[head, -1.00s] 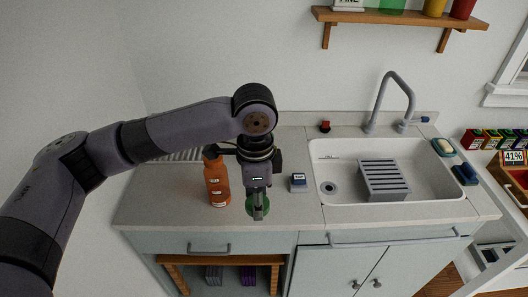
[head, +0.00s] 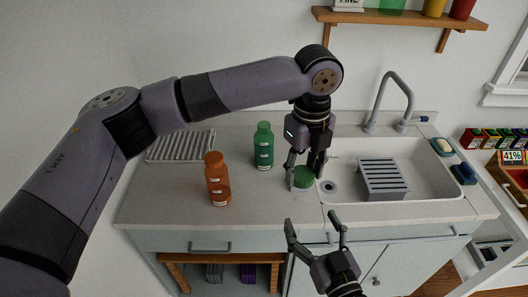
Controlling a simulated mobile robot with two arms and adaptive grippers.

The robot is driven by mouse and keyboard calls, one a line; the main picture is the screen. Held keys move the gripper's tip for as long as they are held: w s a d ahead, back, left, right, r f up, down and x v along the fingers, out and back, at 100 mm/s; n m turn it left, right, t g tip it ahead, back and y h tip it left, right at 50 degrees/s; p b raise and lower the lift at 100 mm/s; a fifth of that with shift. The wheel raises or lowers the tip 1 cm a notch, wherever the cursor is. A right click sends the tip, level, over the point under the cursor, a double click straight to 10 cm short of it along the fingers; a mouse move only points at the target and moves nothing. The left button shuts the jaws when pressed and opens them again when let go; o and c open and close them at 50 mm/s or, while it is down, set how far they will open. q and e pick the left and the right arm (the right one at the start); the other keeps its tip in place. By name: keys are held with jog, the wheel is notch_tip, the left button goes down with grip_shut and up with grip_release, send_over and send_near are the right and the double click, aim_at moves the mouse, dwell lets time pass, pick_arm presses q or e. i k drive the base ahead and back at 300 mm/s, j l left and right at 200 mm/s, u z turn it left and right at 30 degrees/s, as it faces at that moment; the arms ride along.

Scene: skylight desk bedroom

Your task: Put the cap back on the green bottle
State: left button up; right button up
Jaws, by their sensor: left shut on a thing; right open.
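The green bottle (head: 264,150) stands upright on the counter, behind and to the right of the orange bottle. Its narrower neck points up, with no separate cap visible on it. My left gripper (head: 304,175) is shut on the round green cap (head: 303,178), to the right of and nearer than the green bottle, beside the sink's left rim. The cap is apart from the bottle; its height above the counter is hard to tell. My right gripper (head: 314,221) is open and empty, low in front of the counter's front edge.
An orange bottle (head: 218,180) stands upright on the counter left of the green bottle. A ribbed drying rack (head: 180,147) lies at the back left. The sink (head: 420,190) holds a grey slotted rack (head: 383,180). Clear counter lies in front of the green bottle.

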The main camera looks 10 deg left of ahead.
aim_at(263, 138)
jog(key=i+j, duration=0.65)
jog(key=i, duration=0.25)
